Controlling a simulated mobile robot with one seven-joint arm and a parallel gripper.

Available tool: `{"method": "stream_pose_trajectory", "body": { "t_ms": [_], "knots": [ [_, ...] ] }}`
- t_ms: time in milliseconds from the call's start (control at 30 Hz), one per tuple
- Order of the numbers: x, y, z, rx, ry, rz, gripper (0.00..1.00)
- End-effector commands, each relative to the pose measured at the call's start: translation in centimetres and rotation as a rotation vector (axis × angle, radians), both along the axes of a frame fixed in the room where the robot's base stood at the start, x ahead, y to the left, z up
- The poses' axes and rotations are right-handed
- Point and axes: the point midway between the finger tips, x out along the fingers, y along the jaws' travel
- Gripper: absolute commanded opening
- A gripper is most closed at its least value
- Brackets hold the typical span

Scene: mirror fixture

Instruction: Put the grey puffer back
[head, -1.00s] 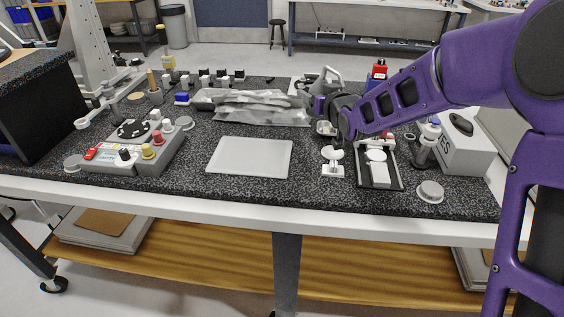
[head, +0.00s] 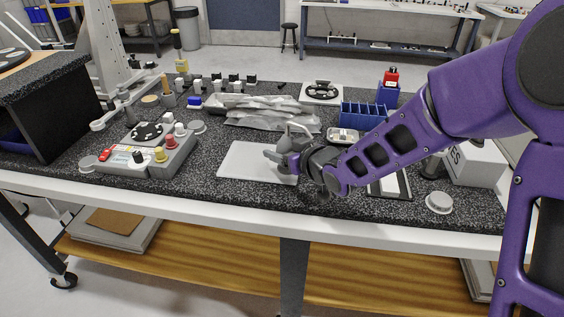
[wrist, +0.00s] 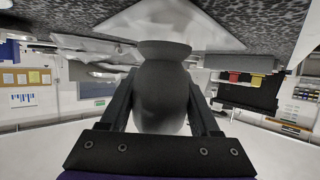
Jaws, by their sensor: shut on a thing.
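My gripper (head: 276,156) is over the right part of the pale flat mat (head: 240,160) on the speckled bench. It is shut on the grey puffer (wrist: 163,95), a rounded bulb with a flared collar, which fills the middle of the wrist view between the two fingers. In the head view the puffer (head: 284,143) shows partly above the fingers, with a thin pale spout. The pale mat (wrist: 165,22) lies beyond the bulb in the wrist view. The small white stand seen earlier right of the mat is now hidden by my arm.
A grey control box (head: 150,152) with coloured knobs stands left of the mat. Silvery bags (head: 262,112) lie behind it. A blue divided rack (head: 362,115), a black-and-white tray (head: 402,183) and a white box (head: 475,162) are to the right. Bench in front of the mat is clear.

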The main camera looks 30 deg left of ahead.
Motion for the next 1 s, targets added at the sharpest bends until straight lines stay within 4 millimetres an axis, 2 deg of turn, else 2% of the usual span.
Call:
{"method": "stream_pose_trajectory", "body": {
  "t_ms": [33, 167, 567, 600, 733, 1000],
  "knots": [
    [-0.1, 0.0, -1.1, -0.002, 0.005, 0.001, 0.43],
    [0.0, 0.0, -2.8, -0.001, 0.003, 0.000, 0.43],
    [0.0, 0.0, -3.3, 0.000, 0.000, 0.000, 0.43],
    [0.0, 0.0, -3.1, 0.000, 0.000, 0.000, 0.70],
    [0.0, 0.0, -3.1, -0.001, 0.001, 0.000, 0.93],
    [0.0, 0.0, -3.0, 0.000, 0.001, 0.000, 0.93]
  ]
}}
